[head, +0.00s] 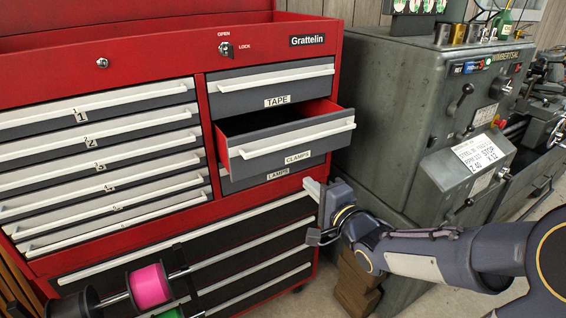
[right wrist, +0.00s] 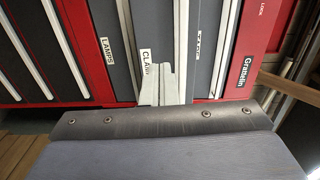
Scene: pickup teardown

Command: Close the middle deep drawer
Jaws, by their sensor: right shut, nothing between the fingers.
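The middle deep drawer (head: 270,158), labelled CLAMPS, stands partly pulled out of the red tool chest (head: 190,62), between the TAPE drawer above and the LAMPS drawer below. Its dark inside and red side wall show. In the right wrist view the CLAMPS drawer front (right wrist: 147,25) appears turned on its side, partly hidden by my fingers. My right gripper (head: 313,189) is shut and empty, in front of the chest, below and to the right of the CLAMPS drawer's front. Its closed fingers (right wrist: 165,84) also show in the right wrist view. I cannot tell whether they touch the drawer. My left gripper is out of view.
The TAPE drawer (head: 270,88) and the LAMPS drawer (head: 272,184) look shut. Numbered shallow drawers (head: 100,150) fill the left side. A grey lathe (head: 400,100) stands close on the right. A rod with a pink spool (head: 150,286) is at the front left.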

